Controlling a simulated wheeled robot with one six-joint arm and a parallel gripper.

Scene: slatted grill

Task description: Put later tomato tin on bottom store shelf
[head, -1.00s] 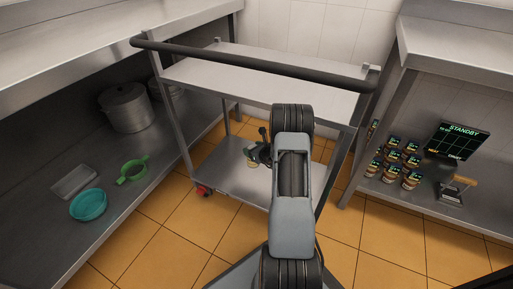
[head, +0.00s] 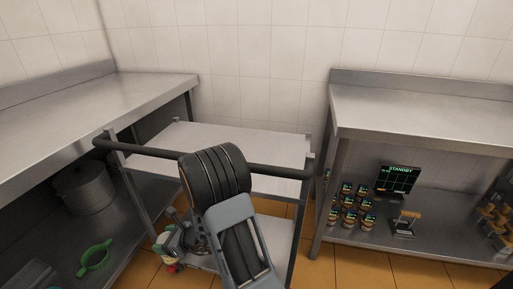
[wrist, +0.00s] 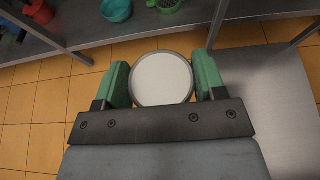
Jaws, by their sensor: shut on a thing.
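My gripper (wrist: 163,85) is shut on a round tin (wrist: 162,79), with one green finger on each side. The wrist view shows the tin's pale flat end and grey rim; its label is hidden there. On the right, a steel bench has a bottom shelf (head: 375,248) bearing several small dark tins or jars (head: 350,205) with lit labels in rows. My gripper is well left of that shelf.
The cart has a black handle (head: 270,170) and a pale upper tier (head: 240,143). The left lower shelf holds a pot (head: 85,188) and green strainer (head: 96,257). Orange floor shows between.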

